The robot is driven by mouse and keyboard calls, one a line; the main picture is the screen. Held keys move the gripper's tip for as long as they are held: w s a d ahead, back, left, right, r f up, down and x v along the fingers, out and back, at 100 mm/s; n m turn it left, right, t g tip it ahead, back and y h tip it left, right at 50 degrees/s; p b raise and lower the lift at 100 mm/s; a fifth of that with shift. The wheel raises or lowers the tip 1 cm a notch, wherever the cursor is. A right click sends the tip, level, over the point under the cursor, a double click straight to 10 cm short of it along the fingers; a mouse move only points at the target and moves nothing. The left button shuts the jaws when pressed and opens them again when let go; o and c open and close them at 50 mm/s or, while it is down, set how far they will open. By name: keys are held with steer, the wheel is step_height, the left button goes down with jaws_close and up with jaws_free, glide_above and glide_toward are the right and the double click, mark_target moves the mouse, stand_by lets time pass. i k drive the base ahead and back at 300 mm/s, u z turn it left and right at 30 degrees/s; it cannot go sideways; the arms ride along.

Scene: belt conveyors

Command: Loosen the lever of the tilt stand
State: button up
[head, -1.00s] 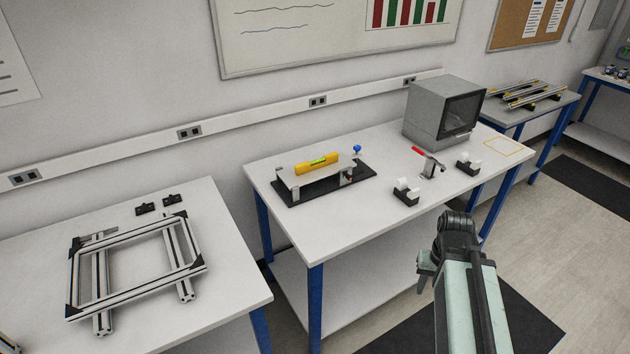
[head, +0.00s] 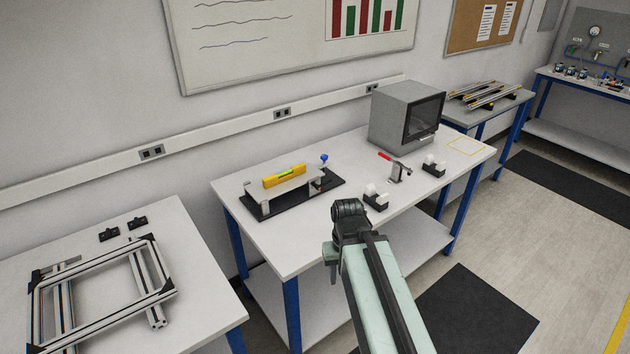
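The tilt stand has a black base (head: 332,184) and a pale raised plate (head: 262,188), on the left part of the middle white table. A yellow spirit level (head: 284,176) lies on the plate. A blue knob (head: 324,158) stands up at the stand's right rear. A small dark part below the knob may be the lever; it is too small to tell its position. My gripper (head: 330,258) is in front of the table's near edge, well apart from the stand. Its fingers are mostly hidden by my arm, so I cannot tell whether it is open.
A red-handled clamp (head: 396,170) stands between two dark holders (head: 376,202) with white pieces, right of the stand. A grey box with a dark window (head: 405,118) is behind. An aluminium frame (head: 98,290) lies on the left table. The middle table's front left is clear.

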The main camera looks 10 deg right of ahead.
mark_target(318, 187)
steer(key=i, duration=0.8)
steer(key=u, duration=0.7)
steer(key=k, duration=0.45)
steer(key=u, duration=0.9)
steer(key=i, duration=0.5)
steer(key=z, duration=0.05)
